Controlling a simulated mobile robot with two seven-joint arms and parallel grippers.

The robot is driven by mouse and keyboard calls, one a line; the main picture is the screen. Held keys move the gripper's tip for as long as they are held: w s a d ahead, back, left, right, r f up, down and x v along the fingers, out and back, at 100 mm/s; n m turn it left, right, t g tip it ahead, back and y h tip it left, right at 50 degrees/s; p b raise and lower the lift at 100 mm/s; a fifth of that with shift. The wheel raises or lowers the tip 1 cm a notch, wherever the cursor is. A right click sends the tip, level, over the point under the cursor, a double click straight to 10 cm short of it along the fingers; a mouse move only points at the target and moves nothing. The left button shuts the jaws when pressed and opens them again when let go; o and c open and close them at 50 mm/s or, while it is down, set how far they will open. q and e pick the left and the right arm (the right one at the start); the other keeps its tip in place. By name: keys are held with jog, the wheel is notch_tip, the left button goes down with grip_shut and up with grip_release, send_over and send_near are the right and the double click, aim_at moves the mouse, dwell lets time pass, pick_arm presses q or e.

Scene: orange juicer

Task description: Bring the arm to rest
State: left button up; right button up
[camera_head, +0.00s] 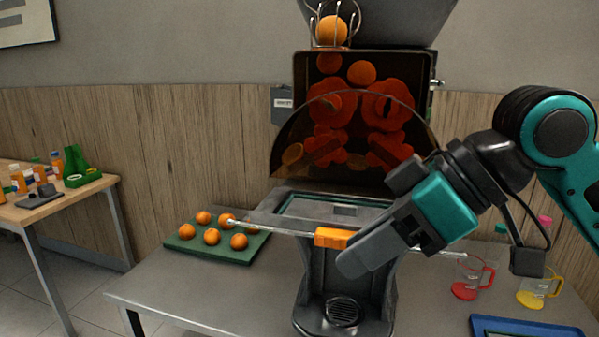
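My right gripper (360,257) reaches in from the right, in front of the orange juicer (290,130). Its grey finger lies beside the orange middle piece (334,237) of a long thin bar that crosses the juicer's front. I cannot tell whether the finger touches that piece, or whether the gripper is open or shut; the other finger does not show clearly. My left gripper is not in view. The juicer's dark see-through cover shows oranges and red pressing parts behind it, with an orange (331,31) in the wire holder on top.
A green tray (240,254) with several oranges lies left on the grey table (190,290). Jugs with a red base (464,291) and a yellow base (530,299) stand right, behind a blue tray (484,324). A wooden side table (85,190) holds bottles.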

jog(key=w+d+f+m+t, duration=0.1)
jog(key=w+f+m+t, duration=0.3)
jog(key=f, duration=0.7)
jog(key=w+f+m+t, duration=0.3)
jog(key=w+f+m, duration=0.15)
jog(key=f, duration=0.75)
jog(key=s+d+f+m+h, duration=0.1)
jog(key=s+d+f+h, duration=0.2)
jog(key=s+d+f, duration=0.2)
jog(key=s+d+f+t+h, duration=0.1)
jog(key=s+d+f+h, duration=0.2)
jog(key=s+f, duration=0.7)
notch_tip(320, 180, down, 5)
jog(key=shift+s+d+r+m+t+h, duration=0.1)
jog(key=shift+s+d+m+t+h, duration=0.25)
jog(key=shift+d, duration=0.5)
jog(key=shift+c, duration=0.5)
